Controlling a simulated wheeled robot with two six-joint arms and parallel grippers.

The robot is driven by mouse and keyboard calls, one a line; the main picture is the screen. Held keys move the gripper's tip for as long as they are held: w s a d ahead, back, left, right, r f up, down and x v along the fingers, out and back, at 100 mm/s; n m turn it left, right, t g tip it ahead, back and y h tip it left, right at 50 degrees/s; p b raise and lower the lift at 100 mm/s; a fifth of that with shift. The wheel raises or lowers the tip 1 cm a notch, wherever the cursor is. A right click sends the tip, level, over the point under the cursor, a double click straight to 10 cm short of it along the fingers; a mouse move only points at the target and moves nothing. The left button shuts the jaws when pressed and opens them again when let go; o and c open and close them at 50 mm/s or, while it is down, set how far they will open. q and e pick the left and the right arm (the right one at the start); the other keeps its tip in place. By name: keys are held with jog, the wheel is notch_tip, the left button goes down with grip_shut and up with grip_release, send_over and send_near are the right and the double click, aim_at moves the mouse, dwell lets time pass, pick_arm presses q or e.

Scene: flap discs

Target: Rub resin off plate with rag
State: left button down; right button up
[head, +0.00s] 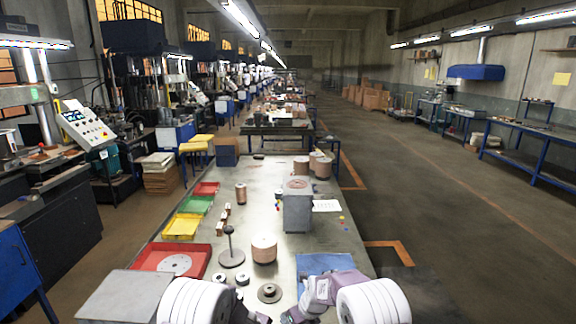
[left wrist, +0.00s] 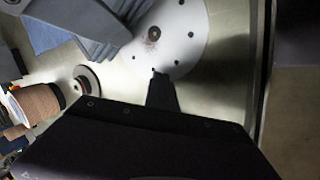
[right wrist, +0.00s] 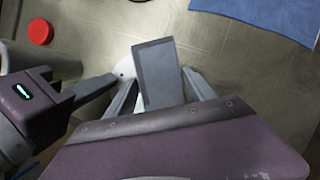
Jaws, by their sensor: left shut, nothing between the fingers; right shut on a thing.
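The plate (left wrist: 185,40) is a pale round disc with small holes and a brown mark at its centre. It lies flat on the bench in the left wrist view, and only a pale sliver (right wrist: 125,68) shows in the right wrist view. My left gripper (left wrist: 160,75) is shut and empty, its tip at the plate's edge. My right gripper (right wrist: 162,78) is shut on a grey, flat rectangular piece, apparently the folded rag (right wrist: 155,62), close to the plate. I cannot tell whether the rag touches it. In the head view my arms hide the plate.
A blue cloth (head: 322,264) lies at the bench's right. Red (head: 150,257), yellow and green trays line the left edge. A grey box (head: 297,212) stands further back.

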jog(key=shift+f, duration=1.65)
jog(key=shift+s+r, duration=0.1)
jog(key=shift+s, duration=3.55)
jog(key=shift+w+f, duration=0.2)
jog(key=shift+w, duration=1.6)
jog(key=shift+w, duration=0.1)
